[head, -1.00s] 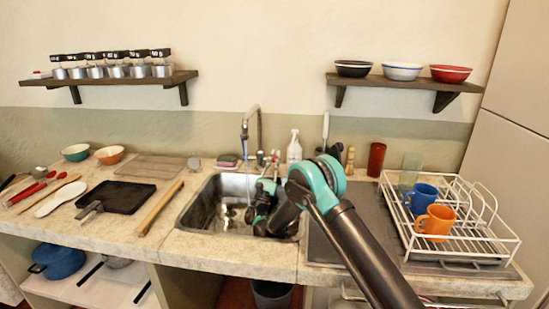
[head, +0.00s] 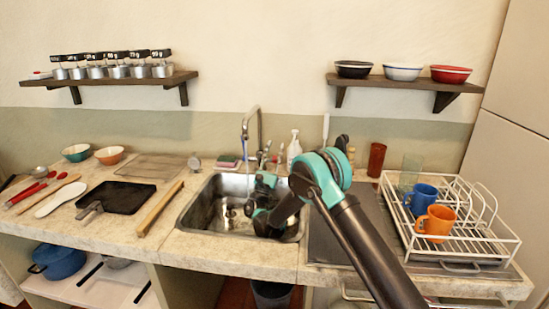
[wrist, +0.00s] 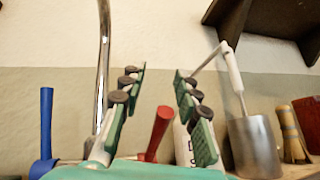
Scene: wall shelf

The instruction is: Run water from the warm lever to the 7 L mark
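The red lever (wrist: 160,132) stands up in the wrist view, between and beyond the two fingers of my gripper (wrist: 158,78). The fingers are apart with nothing between their tips. A blue lever (wrist: 46,125) stands to the left, with the chrome tap pipe (wrist: 103,50) between the two levers. In the head view the tap (head: 257,125) rises behind the metal sink (head: 205,205), and my gripper is over its back part, partly hidden by my arm.
A white spray bottle (head: 294,148) and a metal utensil holder (wrist: 254,148) stand close on the right. A sponge (head: 227,160) lies left of the tap. A white dish rack (head: 478,250) with mugs stands on the right counter. A rolling pin (head: 160,208) lies left of the sink.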

